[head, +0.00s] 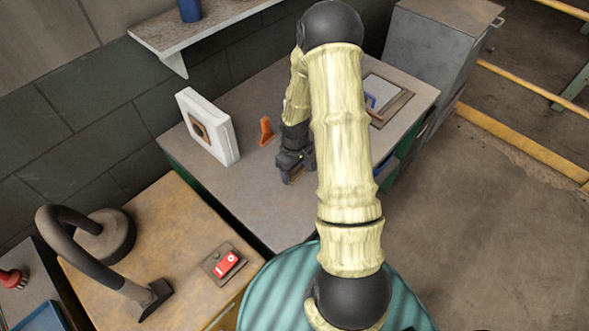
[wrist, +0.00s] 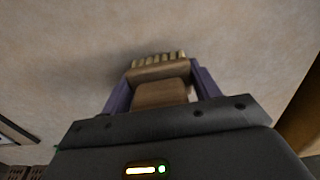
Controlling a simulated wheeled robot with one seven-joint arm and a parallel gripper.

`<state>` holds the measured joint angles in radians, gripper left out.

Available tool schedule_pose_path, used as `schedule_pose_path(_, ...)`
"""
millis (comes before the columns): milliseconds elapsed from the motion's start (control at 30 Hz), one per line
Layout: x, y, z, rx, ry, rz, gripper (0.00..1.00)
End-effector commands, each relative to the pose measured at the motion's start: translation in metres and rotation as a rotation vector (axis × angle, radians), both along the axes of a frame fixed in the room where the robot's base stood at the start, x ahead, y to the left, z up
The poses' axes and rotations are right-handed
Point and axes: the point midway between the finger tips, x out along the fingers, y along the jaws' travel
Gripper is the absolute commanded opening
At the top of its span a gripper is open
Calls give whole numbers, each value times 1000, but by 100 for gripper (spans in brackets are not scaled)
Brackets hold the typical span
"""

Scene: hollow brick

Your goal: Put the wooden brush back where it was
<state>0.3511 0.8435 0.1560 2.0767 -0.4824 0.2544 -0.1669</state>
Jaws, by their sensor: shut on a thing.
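The wooden brush (wrist: 160,94) is between the two purple fingers of my gripper (wrist: 160,78) in the wrist view, with its pale bristles pointing away from the palm. My gripper is shut on it. In the head view my gripper (head: 291,174) is low over the grey worktop (head: 250,190), near its front edge. The brush is mostly hidden there by the dark gripper. I cannot tell whether the brush touches the worktop.
A white block (head: 225,150) with a brown-lined opening stands at the worktop's left, an orange object (head: 266,130) beside it. A framed panel (head: 396,103) lies right, partly behind my arm. A brown table (head: 190,285) in front holds a red switch (head: 227,263) and black curved-arm device (head: 100,238).

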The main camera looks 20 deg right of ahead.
Motion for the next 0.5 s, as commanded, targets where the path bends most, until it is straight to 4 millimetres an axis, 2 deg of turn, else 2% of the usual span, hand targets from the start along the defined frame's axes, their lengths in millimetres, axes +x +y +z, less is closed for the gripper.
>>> schedule_pose_path(200,0,0,-3,0,0,0,37)
schedule_pose_path(233,0,0,-3,0,0,0,65)
schedule_pose_path(300,0,0,-2,0,0,0,79)
schedule_pose_path(333,0,0,-2,0,0,0,83)
schedule_pose_path(500,0,0,-2,0,0,0,83)
